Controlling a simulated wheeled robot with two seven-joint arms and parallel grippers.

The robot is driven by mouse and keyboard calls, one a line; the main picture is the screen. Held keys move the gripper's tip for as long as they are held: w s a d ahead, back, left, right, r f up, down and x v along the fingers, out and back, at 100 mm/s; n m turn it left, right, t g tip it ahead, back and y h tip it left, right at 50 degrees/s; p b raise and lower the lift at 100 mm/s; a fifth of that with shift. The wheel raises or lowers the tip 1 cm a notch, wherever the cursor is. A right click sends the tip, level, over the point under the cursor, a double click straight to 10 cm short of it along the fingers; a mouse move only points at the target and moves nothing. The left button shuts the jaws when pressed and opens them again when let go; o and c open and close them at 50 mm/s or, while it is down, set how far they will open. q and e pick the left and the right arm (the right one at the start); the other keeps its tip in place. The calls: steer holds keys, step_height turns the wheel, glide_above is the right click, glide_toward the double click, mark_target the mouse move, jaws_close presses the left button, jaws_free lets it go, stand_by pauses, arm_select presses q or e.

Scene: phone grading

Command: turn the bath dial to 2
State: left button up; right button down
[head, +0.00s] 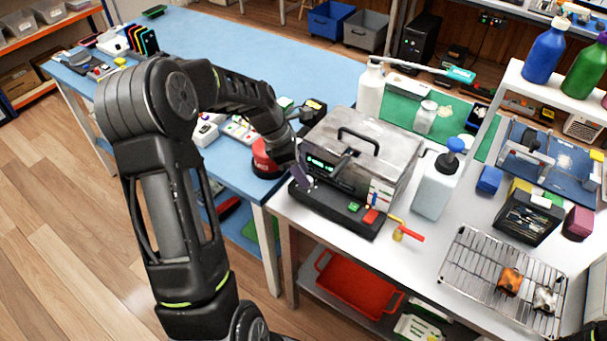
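The bath (375,150) is a grey metal box with a black-handled lid, on the white table. Its front has a green lit display (320,163) and a dark base with a green and a red button. My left gripper (312,172) is at the left part of the bath's front, close to the display. Its fingers are small and dark against the dark panel, so I cannot tell whether they are open or shut, or whether they touch anything. I cannot make out the dial or its setting; the gripper may cover it. My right gripper is out of view.
A wire rack (505,278) with small parts lies at the front right. A red-handled tool (405,234) lies before the bath. A red tray (357,285) is on the shelf below.

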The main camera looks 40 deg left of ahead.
arm_select(q)
steer(key=v, duration=0.6)
steer(key=shift+r+b, duration=0.25)
steer(key=shift+b, duration=0.05)
steer(key=shift+o, duration=0.3)
steer(key=shift+a, duration=0.1)
